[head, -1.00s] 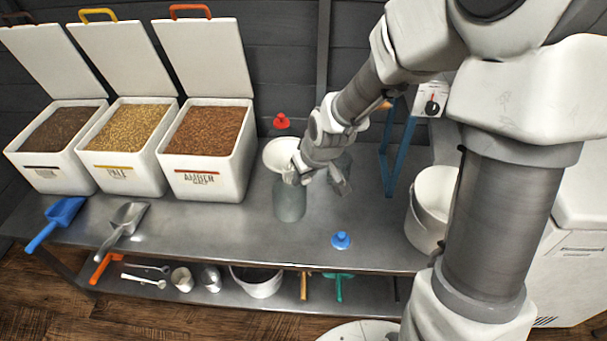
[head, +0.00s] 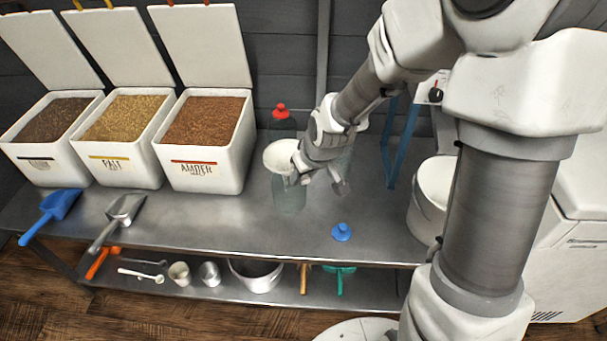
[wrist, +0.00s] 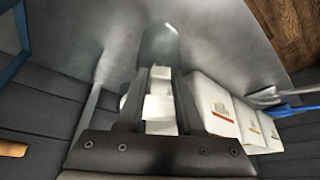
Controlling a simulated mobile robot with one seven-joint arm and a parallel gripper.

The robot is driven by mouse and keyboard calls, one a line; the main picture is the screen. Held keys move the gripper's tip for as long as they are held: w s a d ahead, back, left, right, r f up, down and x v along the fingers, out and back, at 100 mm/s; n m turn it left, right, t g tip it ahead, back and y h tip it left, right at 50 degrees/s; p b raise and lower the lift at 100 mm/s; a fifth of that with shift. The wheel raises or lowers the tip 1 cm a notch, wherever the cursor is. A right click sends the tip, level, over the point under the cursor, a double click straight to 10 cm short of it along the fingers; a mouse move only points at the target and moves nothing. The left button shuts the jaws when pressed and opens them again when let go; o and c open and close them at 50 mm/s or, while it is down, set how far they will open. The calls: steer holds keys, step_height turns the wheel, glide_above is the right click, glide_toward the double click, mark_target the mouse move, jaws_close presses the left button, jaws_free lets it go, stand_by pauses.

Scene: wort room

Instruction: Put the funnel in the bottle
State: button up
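The white funnel (head: 281,156) is upright with its wide mouth facing up. A clear greenish bottle (head: 288,197) stands directly below it on the steel bench; it also shows in the wrist view (wrist: 158,44). I cannot tell whether the spout is inside the bottle's neck. My gripper (head: 299,176) is at the funnel's right side. In the wrist view its two dark fingers are close about a white piece (wrist: 159,108), which looks like part of the funnel.
A red-capped bottle (head: 281,122) stands behind the funnel, and another clear vessel is partly hidden behind my arm. A blue stopper (head: 341,232) lies in front. Malt bins (head: 203,170) stand left, a white bucket (head: 432,198) right. The front bench between scoops and stopper is clear.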

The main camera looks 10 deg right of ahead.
steer(key=o, duration=0.3)
